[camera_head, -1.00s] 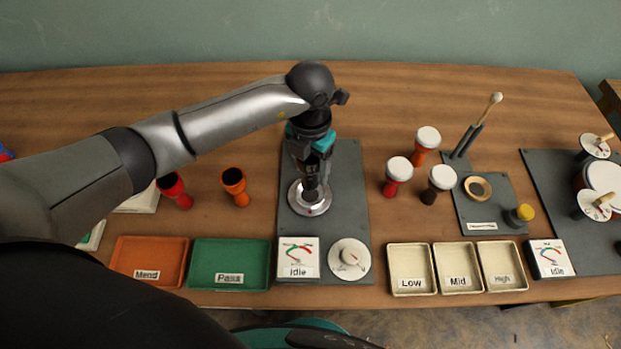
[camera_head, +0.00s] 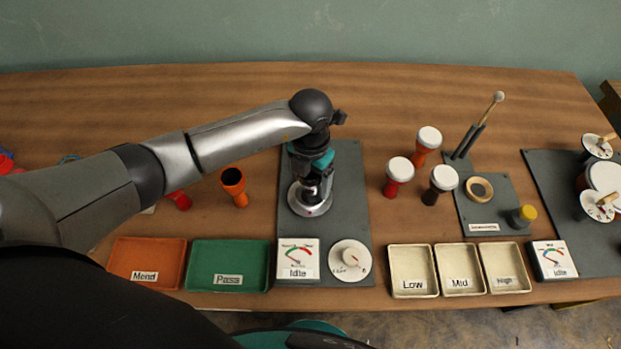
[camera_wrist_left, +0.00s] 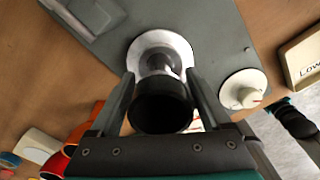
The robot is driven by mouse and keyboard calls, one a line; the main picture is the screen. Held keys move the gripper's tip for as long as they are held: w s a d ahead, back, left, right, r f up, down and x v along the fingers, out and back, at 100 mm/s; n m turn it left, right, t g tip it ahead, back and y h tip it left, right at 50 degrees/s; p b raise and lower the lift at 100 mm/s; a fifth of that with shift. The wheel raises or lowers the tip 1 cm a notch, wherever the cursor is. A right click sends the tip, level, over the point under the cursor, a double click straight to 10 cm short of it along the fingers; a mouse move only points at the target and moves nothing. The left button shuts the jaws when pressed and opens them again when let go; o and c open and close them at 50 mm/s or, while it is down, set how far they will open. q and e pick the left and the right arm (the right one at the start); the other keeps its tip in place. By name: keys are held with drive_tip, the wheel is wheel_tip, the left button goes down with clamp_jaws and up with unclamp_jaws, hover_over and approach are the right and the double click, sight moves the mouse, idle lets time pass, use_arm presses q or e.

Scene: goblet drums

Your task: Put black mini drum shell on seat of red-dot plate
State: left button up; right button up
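The black mini drum shell (camera_wrist_left: 160,107) stands upright on the round pale seat (camera_wrist_left: 187,50) of the red-dot plate, its dark open mouth facing the left wrist camera. In the head view the seat (camera_head: 296,203) shows a small red dot at its front. It lies on a grey board, and my gripper mostly hides the shell there. My left gripper (camera_wrist_left: 160,75) points down over the seat, with its two fingers on either side of the shell. The fingers look spread, with thin gaps beside the shell.
A white dial (camera_head: 350,261) and an idle meter (camera_head: 297,260) sit in front of the seat. Green (camera_head: 229,266) and orange (camera_head: 146,263) trays lie left. An orange shell (camera_head: 235,187) stands left of the board. Several white-topped drums stand right, including a red one (camera_head: 398,177).

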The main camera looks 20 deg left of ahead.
use_arm(q)
drive_tip(key=shift+o, duration=1)
drive_tip(key=shift+r, duration=0.1)
drive_tip(key=shift+r, duration=0.4)
wheel_tip(320, 180, up, 11)
drive_tip(key=shift+r+p, duration=0.2)
drive_tip(key=shift+p, duration=0.5)
